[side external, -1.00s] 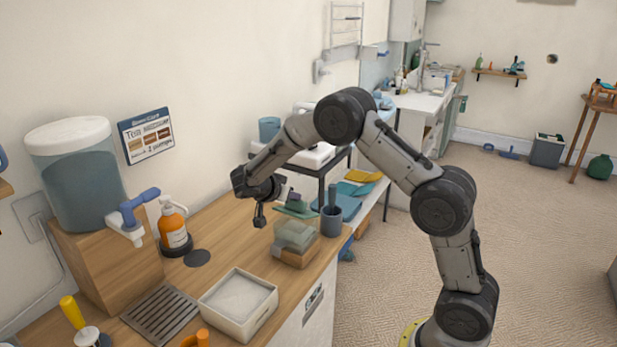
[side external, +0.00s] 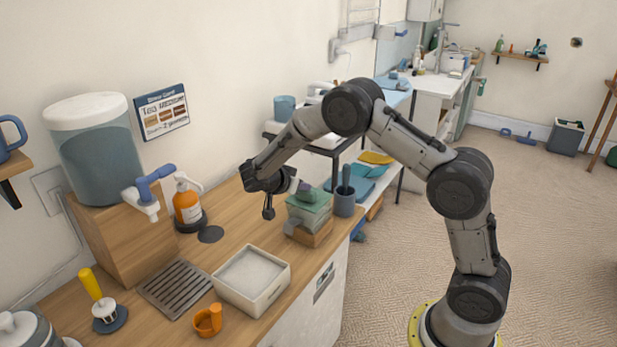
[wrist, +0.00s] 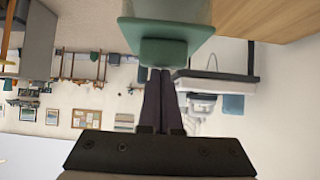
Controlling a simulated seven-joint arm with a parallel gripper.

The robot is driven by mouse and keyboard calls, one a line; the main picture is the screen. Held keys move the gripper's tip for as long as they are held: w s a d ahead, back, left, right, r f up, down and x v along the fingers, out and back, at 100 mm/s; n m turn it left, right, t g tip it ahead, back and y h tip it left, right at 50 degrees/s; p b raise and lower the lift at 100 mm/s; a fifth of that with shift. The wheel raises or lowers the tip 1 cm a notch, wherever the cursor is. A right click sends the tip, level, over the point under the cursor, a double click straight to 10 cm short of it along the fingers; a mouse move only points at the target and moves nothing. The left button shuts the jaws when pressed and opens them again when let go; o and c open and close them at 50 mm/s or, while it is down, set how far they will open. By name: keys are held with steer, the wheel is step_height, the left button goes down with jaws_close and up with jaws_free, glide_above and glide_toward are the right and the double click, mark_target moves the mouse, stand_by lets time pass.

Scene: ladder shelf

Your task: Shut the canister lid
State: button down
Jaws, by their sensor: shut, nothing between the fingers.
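The canister (side external: 308,224) is a pale green, see-through box standing on the counter near its right front edge. Its green lid (wrist: 135,32) fills the top middle of the wrist view, with a darker green tab (wrist: 163,52) toward my fingers. In the wrist view, the two dark fingers (wrist: 160,72) are together and empty, with tips at or very near the tab. I cannot tell contact or whether the lid is fully down.
A dark cup with a tool (side external: 344,202) stands close right of the canister. A white tray (side external: 252,280), a pump bottle (side external: 187,205), a drip grate (side external: 174,288) and an orange cup (side external: 208,320) stand left and in front. Bare counter lies left of the canister.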

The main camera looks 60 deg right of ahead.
mark_target(304, 192)
steer(key=shift+d+f, duration=0.15)
steer(key=shift+d, duration=0.35)
steer(key=shift+r, duration=0.45)
step_height(304, 192, up, 3)
steer(key=shift+a, duration=0.1)
steer(key=a+r, duration=0.3)
steer(key=a, duration=0.6)
steer(key=s+d+r+m+t, duration=0.1)
steer(key=s+r+m, duration=0.15)
steer(key=r, duration=0.65)
steer(key=s+r+n+y, duration=0.2)
steer(key=s+r+y, duration=0.3)
steer(key=s, duration=0.6)
steer(key=s+a+f+n+t+y, duration=0.2)
steer(key=s+a+n, duration=0.3)
steer(key=s+n, duration=0.3)
steer(key=s+a+f+n+t+y, duration=0.2)
steer(key=s+a+f+n+y, duration=0.1)
steer(key=s+a+n, duration=0.3)
steer(key=s+n+y, duration=0.1)
steer(key=s+n, duration=0.1)
steer(key=n, duration=0.2)
steer(key=shift+s+a+f+t, duration=0.2)
steer(key=shift+f+t, duration=0.1)
steer(key=shift+f, duration=0.05)
